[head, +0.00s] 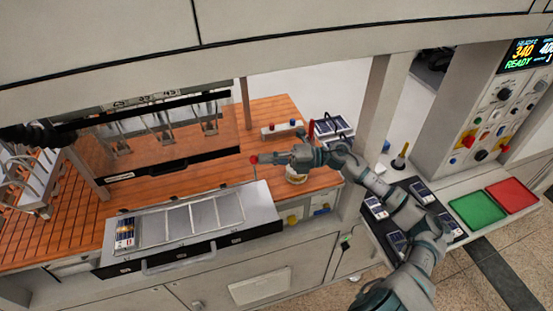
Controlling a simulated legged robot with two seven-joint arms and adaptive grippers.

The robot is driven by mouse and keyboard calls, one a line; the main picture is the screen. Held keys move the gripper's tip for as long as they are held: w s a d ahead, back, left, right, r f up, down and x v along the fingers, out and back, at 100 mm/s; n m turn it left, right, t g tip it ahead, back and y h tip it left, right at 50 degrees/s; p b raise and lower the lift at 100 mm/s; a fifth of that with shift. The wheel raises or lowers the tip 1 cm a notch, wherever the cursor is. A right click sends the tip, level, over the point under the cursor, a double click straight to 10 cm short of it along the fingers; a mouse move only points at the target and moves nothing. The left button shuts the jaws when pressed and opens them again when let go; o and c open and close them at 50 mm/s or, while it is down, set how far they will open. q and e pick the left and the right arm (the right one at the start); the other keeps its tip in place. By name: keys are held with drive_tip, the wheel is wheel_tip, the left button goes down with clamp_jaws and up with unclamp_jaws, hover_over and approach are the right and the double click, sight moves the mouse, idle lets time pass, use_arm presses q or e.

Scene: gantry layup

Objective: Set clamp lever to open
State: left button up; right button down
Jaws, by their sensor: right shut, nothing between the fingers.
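The clamp lever looks to be the thin rod with a red knob (254,160) on top, standing near the right end of the metal layup tray (262,203). The rod looks roughly upright; its base is small and hard to make out. My right gripper (270,158) is shut and empty, its tips just right of the red knob. I cannot tell whether they touch it.
A gantry head with clear panels (165,130) hangs over the orange slatted bed (70,215). A white round roll (296,174) sits under my right forearm. Dark modules (376,207), a green tray (478,209) and a red tray (512,195) lie on the right shelf.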

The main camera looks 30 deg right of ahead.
use_arm(q)
drive_tip(key=shift+r, duration=0.1)
use_arm(e)
drive_tip(key=shift+s+a+r, duration=0.15)
drive_tip(key=shift+r, duration=0.7)
drive_tip(key=shift+w+a+f, duration=0.2)
drive_tip(key=shift+w+a, duration=0.3)
drive_tip(key=shift+w, duration=0.1)
drive_tip(key=shift+w+a+f, duration=0.2)
drive_tip(key=shift+w+a, duration=0.25)
drive_tip(key=shift+w, duration=0.1)
drive_tip(key=shift+s, duration=0.25)
use_arm(q)
drive_tip(key=shift+w+a+f, duration=0.25)
drive_tip(key=shift+a+f, duration=0.05)
drive_tip(key=shift+a, duration=0.15)
use_arm(e)
wheel_tip(320, 180, up, 10)
hover_over(257, 157)
drive_tip(key=shift+s+a, duration=0.2)
drive_tip(key=shift+s, duration=0.15)
